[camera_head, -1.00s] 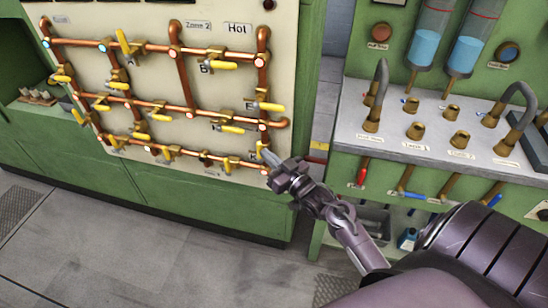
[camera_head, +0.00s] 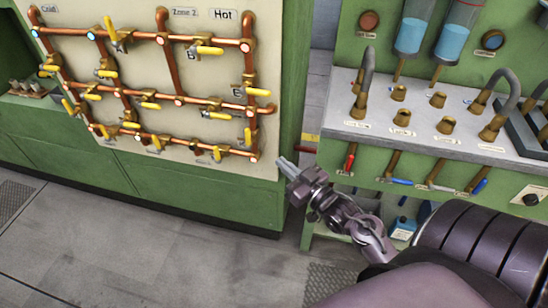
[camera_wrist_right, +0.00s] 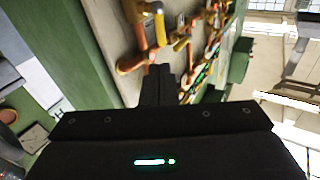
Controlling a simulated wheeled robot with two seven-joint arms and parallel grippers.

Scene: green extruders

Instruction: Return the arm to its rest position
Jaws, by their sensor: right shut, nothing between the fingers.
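My right gripper (camera_head: 284,164) is shut and empty in the head view. It points up and left, just off the lower right corner of the cream pipe panel (camera_head: 265,165). A small gap lies between its tips and the copper pipes (camera_head: 250,75). In the right wrist view the dark closed fingers (camera_wrist_right: 160,82) point toward a pipe and a yellow valve handle (camera_wrist_right: 159,30). My right arm reaches in from the lower right. My left gripper is not in view.
The green cabinet (camera_head: 180,195) stands behind and left of the gripper. To the right is a green workbench (camera_head: 345,95) with a white top, brass fittings and curved hoses. Red and blue handles stick out under its top. Grey floor (camera_head: 120,260) is clear at the lower left.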

